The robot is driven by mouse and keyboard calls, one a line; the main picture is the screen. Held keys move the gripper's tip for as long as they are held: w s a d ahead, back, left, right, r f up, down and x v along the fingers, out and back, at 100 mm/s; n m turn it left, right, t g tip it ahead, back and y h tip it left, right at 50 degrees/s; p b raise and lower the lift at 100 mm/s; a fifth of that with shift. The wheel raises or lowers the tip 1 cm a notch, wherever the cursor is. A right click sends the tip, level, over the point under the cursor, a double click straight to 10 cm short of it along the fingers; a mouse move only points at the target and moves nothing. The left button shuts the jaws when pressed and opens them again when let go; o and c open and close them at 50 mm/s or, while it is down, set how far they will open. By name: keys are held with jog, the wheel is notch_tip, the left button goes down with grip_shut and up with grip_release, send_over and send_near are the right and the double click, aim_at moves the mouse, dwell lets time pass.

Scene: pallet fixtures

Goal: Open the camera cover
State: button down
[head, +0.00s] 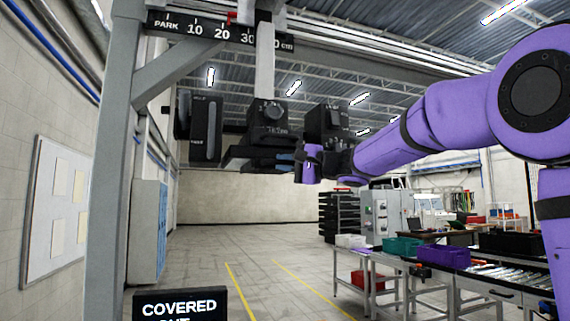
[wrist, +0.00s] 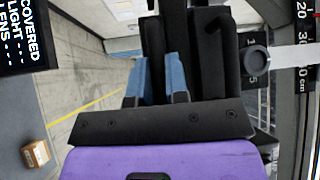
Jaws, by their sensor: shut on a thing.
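The black camera unit (head: 268,122) hangs from a pale post under the overhead scale beam. A dark flat slab (head: 250,160) sits just below it, and a dark upright panel (head: 207,128) is to its left. I cannot tell for sure which part is the cover. My gripper (head: 284,157) reaches in from the right, at the slab's right side. In the wrist view, its blue fingers (wrist: 159,82) are shut on a black bar (wrist: 154,45) of the camera unit. The exact contact is partly hidden by my gripper's black plate.
A status sign (head: 180,305) reads "COVERED"; in the wrist view, it also lists light and lens. A scale beam (head: 215,31) and grey upright (head: 115,150) frame the left. Work tables (head: 455,280) with bins stand at right. The middle floor is clear.

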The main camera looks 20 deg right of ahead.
jog(key=s, duration=1.2)
jog(key=shift+s, duration=0.25)
jog(key=c, duration=1.4)
grip_release()
jog(key=v, duration=1)
jog(key=shift+s+d, duration=0.25)
jog(key=shift+d, duration=0.1)
jog(key=shift+f, duration=0.15)
